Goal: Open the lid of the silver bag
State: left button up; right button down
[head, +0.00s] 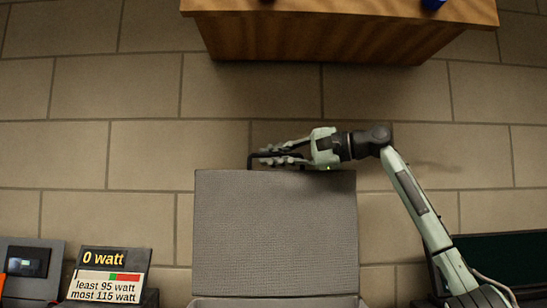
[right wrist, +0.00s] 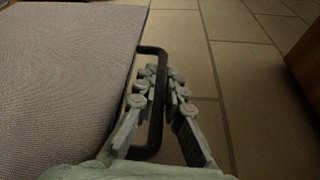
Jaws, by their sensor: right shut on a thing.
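The silver bag's lid (head: 275,232) is a grey textured panel at the bottom centre of the head view. It also fills the left of the right wrist view (right wrist: 55,75). Another grey part of the bag (head: 275,302) shows just below the lid at the frame's bottom edge. A black handle (head: 250,161) sticks out from the lid's far edge. My right gripper (head: 268,156) is shut on the handle, with its fingers on both sides of the black bar (right wrist: 157,115). I cannot tell the lid's exact angle. My left gripper is not in view.
A wooden table (head: 335,32) stands at the top over a tiled floor (head: 90,150). A wattage sign (head: 108,275) and a grey device with a small screen (head: 28,265) are at bottom left. A dark open case (head: 500,262) is at bottom right. The floor beyond the lid is clear.

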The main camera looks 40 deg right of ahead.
jog(key=shift+w+d, duration=0.15)
jog(key=shift+w, duration=0.05)
dwell(0.4)
jog(key=c, duration=1.6)
grip_release()
jog(key=shift+s, duration=0.1)
jog(key=v, duration=1.2)
jog(key=shift+f, duration=0.15)
